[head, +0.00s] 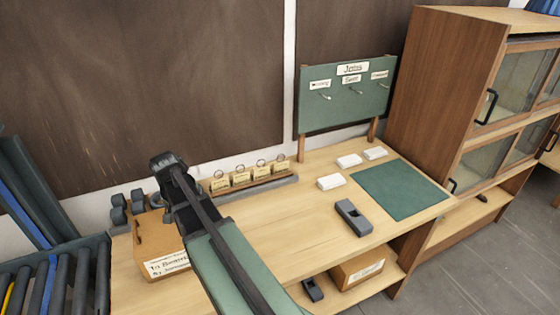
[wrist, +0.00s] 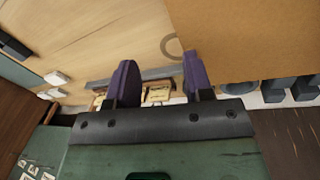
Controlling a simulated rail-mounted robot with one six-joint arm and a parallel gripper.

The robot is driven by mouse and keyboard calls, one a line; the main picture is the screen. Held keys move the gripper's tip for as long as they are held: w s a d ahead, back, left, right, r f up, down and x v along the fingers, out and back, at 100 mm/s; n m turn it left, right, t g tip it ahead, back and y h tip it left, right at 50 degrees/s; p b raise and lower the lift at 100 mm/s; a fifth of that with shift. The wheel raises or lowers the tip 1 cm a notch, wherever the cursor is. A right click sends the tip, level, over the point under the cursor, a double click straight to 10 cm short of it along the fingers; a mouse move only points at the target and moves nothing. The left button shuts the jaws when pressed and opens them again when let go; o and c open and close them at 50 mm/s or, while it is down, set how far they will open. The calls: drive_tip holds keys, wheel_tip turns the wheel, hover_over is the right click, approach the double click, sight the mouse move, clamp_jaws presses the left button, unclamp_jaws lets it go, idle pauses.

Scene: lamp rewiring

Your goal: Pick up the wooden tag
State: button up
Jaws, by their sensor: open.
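Several small wooden tags (head: 241,179) with metal rings stand in a row on a narrow rack (head: 256,190) at the back of the bench in the head view. My gripper (wrist: 160,72) is open, with two dark purple fingers spread apart in the wrist view. A tag (wrist: 158,93) shows in the gap between the fingers, and another is partly hidden behind the left finger. Nothing is held. In the head view my arm reaches across the bench left of the rack, and the fingertips cannot be made out. The tag lettering is too small to read.
A labelled brown box (head: 155,238) and dark grey blocks (head: 119,213) are left of my arm. A pegboard sign (head: 345,95), white blocks (head: 330,182), a green mat (head: 402,190) and a grey block (head: 353,217) are to the right. The bench front centre is clear.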

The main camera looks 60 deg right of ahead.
drive_tip(key=w+d+f+m+h+b, duration=0.1)
drive_tip(key=w+d+m, duration=0.25)
drive_tip(key=d, duration=0.65)
drive_tip(key=w+d+f+m, duration=0.1)
drive_tip(key=w+d+m, duration=0.25)
drive_tip(key=d, duration=0.55)
drive_tip(key=m+g+h+b, duration=0.1)
drive_tip(key=m, duration=0.7)
approach(276, 163)
drive_tip(key=shift+w+a+r, duration=0.1)
drive_tip(key=shift+w, duration=0.05)
drive_tip(key=shift+f+b, duration=0.25)
drive_tip(key=shift+b, duration=0.25)
drive_tip(key=b+x, duration=0.4)
drive_tip(key=x, duration=0.1)
drive_tip(key=shift+a+f+b, duration=0.1)
drive_tip(key=shift+b, duration=0.25)
drive_tip(key=shift+f, duration=0.1)
drive_tip(key=b+x, duration=0.5)
drive_tip(key=shift+d+f, duration=0.1)
drive_tip(key=shift+d, duration=0.1)
drive_tip(key=shift+r, duration=0.25)
clamp_jaws()
drive_tip(key=shift+r+p, duration=0.15)
drive_tip(key=shift+p, duration=0.2)
